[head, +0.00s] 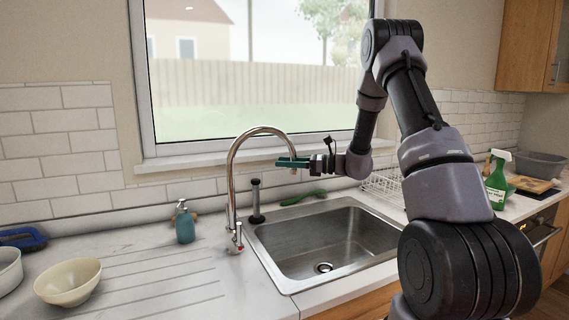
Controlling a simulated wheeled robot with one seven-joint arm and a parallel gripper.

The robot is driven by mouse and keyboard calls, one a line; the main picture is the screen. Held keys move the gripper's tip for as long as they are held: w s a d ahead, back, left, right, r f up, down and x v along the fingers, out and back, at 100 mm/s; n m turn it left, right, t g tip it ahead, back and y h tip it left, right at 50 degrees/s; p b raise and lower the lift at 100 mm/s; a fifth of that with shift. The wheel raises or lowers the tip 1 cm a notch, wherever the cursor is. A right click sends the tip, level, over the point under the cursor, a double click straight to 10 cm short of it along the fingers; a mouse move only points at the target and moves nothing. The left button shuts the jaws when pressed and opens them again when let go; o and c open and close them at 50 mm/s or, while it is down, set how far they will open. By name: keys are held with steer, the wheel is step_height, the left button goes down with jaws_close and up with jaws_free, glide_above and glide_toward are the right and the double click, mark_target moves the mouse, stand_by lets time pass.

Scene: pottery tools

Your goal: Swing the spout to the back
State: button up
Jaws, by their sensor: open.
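The spout (259,130) is a tall chrome gooseneck on the faucet base (236,240) at the left edge of the sink. It arches to the right, and its tip hangs over the back part of the sink as seen here. My gripper (284,163) is at the spout's tip, reaching in from the right with its green-tipped fingers pointing left. The fingers are open and overlap the spout's end in the picture. I cannot tell whether they touch it.
The steel sink (275,262) is empty. A teal soap bottle (185,226) and a cream bowl (69,283) stand to the left. A dark upright dispenser (256,202) and a green brush (304,197) are behind the sink. A dish rack (381,187) and spray bottle (497,180) are right.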

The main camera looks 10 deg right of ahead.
steer(key=shift+a, duration=0.2)
jaws_close()
steer(key=shift+w, duration=0.1)
stand_by(1.3)
